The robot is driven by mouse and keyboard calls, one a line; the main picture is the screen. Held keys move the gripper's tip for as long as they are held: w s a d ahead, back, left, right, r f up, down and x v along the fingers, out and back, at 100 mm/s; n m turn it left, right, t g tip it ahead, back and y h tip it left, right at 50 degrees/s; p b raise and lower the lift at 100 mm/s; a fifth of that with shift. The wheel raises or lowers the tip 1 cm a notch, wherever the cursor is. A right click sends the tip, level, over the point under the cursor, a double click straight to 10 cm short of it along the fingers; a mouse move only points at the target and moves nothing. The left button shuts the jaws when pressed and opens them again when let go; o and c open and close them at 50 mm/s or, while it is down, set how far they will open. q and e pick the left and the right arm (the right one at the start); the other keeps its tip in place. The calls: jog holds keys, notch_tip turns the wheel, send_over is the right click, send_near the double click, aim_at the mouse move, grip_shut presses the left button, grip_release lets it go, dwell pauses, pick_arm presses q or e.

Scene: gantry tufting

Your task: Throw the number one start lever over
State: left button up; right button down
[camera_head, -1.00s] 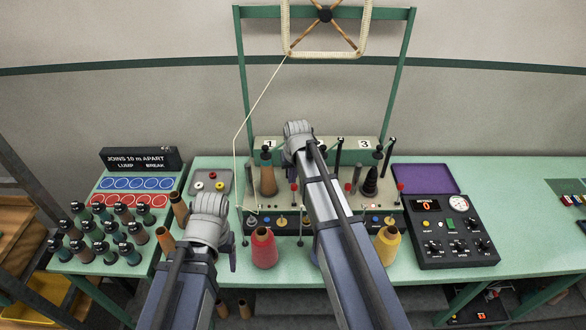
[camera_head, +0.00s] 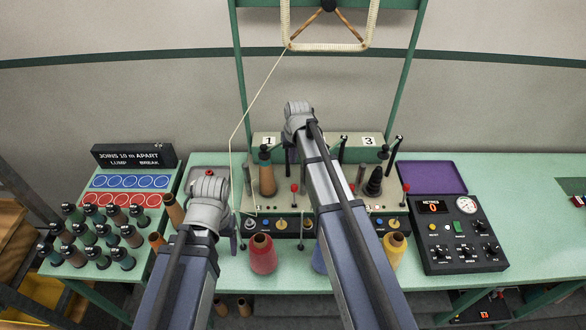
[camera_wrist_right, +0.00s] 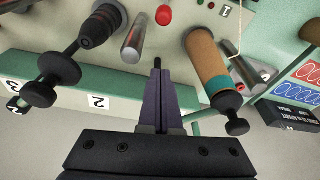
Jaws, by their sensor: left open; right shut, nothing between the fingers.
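The number one plate (camera_head: 269,141) is on the left of the green tufting machine. A red-knobbed lever (camera_head: 294,187) stands upright in front, right of the station one cone (camera_head: 267,180). In the right wrist view a red knob (camera_wrist_right: 164,15) shows at the top, beyond the fingertips and apart from them. A small "1" label (camera_wrist_right: 224,12) is to its right. My right gripper (camera_wrist_right: 157,65) is shut and empty, above the machine; my arm hides it in the head view. My left gripper (camera_head: 234,243) is open at the machine's front left; its fingers are mostly hidden.
Yarn cones, one red (camera_head: 262,254) and one yellow (camera_head: 394,250), stand before the machine. A control box (camera_head: 459,232) is at the right, a bobbin rack (camera_head: 98,230) at the left. In the wrist view, a brown cone (camera_wrist_right: 207,60) and dark spindle (camera_wrist_right: 95,35) flank my fingers.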

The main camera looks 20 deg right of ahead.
jog(key=b+x, duration=1)
jog(key=shift+f, duration=0.4)
jog(key=s, duration=0.1)
jog(key=s+r, duration=0.1)
jog(key=s+p, duration=0.1)
jog(key=s, duration=0.1)
jog(key=shift+s+a+r, duration=0.1)
jog(key=shift+a+r, duration=0.1)
jog(key=shift+r, duration=0.05)
jog(key=shift+s+a+t, duration=0.1)
jog(key=shift+s+t, duration=0.2)
jog(key=shift+s, duration=0.05)
